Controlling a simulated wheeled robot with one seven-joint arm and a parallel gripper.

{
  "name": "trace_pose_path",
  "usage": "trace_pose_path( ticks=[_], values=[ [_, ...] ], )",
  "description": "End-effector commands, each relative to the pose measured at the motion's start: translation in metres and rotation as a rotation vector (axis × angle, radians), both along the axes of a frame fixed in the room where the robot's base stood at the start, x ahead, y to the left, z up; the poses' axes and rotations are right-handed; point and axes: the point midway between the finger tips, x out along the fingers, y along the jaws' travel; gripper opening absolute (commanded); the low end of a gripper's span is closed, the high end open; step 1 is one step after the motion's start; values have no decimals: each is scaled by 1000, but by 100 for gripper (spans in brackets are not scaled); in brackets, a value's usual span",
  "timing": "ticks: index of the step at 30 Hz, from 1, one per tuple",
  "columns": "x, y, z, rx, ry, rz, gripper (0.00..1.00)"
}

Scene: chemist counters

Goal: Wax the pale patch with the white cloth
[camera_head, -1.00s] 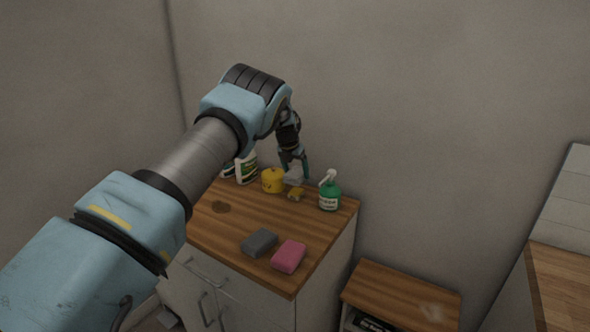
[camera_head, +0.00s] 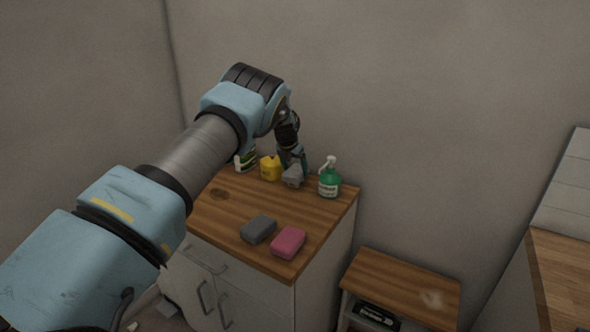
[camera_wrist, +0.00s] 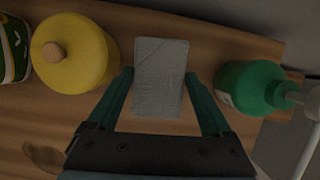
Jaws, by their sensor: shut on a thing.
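My gripper (camera_wrist: 160,92) is shut on the white cloth (camera_wrist: 160,70), a pale grey block-shaped pad between the two fingers. In the head view the cloth (camera_head: 292,177) is low over the back of the wooden counter, between the yellow container and the green spray bottle. Whether it touches something beneath it I cannot tell. A pale patch (camera_head: 432,300) shows on the low wooden stand (camera_head: 390,283) at the right, well away from my gripper.
The yellow container (camera_head: 270,168) and green spray bottle (camera_head: 329,180) stand close on either side of my gripper. A green-and-white bottle (camera_head: 246,158) is farther left. A grey sponge (camera_head: 258,229) and pink sponge (camera_head: 289,242) lie near the front. A dark stain (camera_head: 219,194) marks the counter's left.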

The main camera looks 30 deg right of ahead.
Motion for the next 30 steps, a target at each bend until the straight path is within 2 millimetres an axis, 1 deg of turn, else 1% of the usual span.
trace_pose_path(
  ticks=[30],
  values=[
    [0,0,-9,0,0,0,39]
  ],
)
